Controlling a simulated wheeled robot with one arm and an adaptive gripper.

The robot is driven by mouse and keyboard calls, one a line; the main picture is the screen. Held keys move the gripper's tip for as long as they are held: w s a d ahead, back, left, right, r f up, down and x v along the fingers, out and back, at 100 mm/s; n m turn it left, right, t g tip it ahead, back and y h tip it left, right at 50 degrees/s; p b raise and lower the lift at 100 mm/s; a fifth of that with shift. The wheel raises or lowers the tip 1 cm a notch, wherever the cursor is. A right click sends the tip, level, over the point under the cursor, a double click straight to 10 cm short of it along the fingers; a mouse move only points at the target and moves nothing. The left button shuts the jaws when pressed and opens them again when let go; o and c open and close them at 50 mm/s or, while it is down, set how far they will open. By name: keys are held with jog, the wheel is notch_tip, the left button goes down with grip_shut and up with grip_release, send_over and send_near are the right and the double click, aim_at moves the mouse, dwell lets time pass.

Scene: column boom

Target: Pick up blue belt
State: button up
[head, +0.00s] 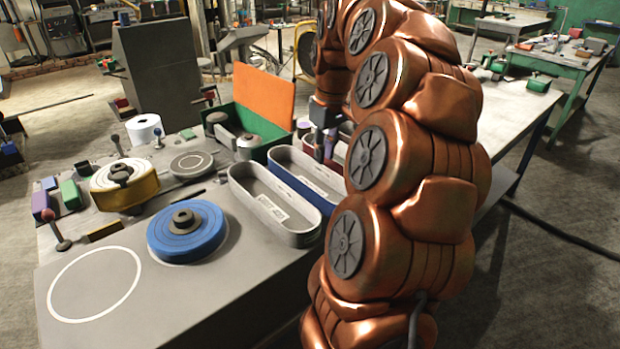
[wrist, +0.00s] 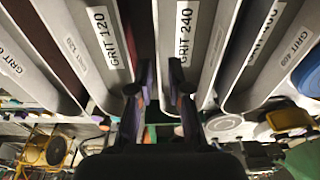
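The blue belt (head: 297,182) is a long loop, grey inside with a blue outer face, lying on the bench between a grey loop and a dark red one. My arm covers part of its right side in the head view. My gripper (head: 322,146) points down near the far end of these loops. In the wrist view its two fingers (wrist: 158,95) are apart, with nothing seen held between them. They lie close to the walls labelled GRIT 120 and GRIT 240. Whether a finger touches a wall, I cannot tell.
The grey belt (head: 268,207) lies left of the blue one. A blue roll (head: 187,234) and a yellow roll (head: 124,184) stand farther left. A green box with an orange lid (head: 264,94) stands behind. The bench's front left, with a white painted ring (head: 95,318), is clear.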

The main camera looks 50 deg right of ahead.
aim_at(322, 167)
jog(key=shift+w+d+f+p, duration=0.15)
jog(key=shift+f+p, duration=0.35)
jog(key=shift+f, duration=0.75)
jog(key=shift+w+a+f+p, duration=0.15)
jog(key=shift+f+p, duration=0.3)
jog(key=shift+f, duration=0.8)
jog(key=shift+d, duration=0.1)
grip_shut()
